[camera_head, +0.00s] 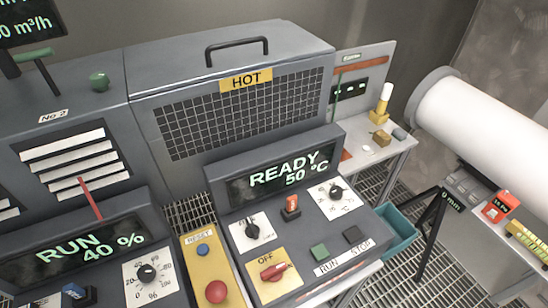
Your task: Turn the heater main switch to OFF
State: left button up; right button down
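The heater main switch (275,271) appears to be the red rotary handle on a yellow plate (262,291) at the front of the heater panel. The word OFF is printed at the plate's upper left. The red handle lies roughly crosswise, its right end tilted slightly up; other markings on the plate are not readable. The heater display (281,175) above reads READY 50 °C. Neither of my grippers is in view.
Beside the switch are a yellow RESET panel with a red mushroom button (215,291), two dials, an orange rocker (291,205), a green button (320,251) and a black button (354,235). A mesh-fronted HOT housing (245,115) stands behind. A white cylinder (480,130) is at right.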

aim_at(273, 273)
jog(key=l+u, duration=0.55)
jog(key=u, duration=0.25)
jog(key=k+l+u, duration=0.1)
jog(key=u, duration=0.25)
jog(key=k+l+u, duration=0.1)
jog(key=u, duration=0.3)
jog(key=k+l+u, duration=0.1)
jog(key=u, duration=0.3)
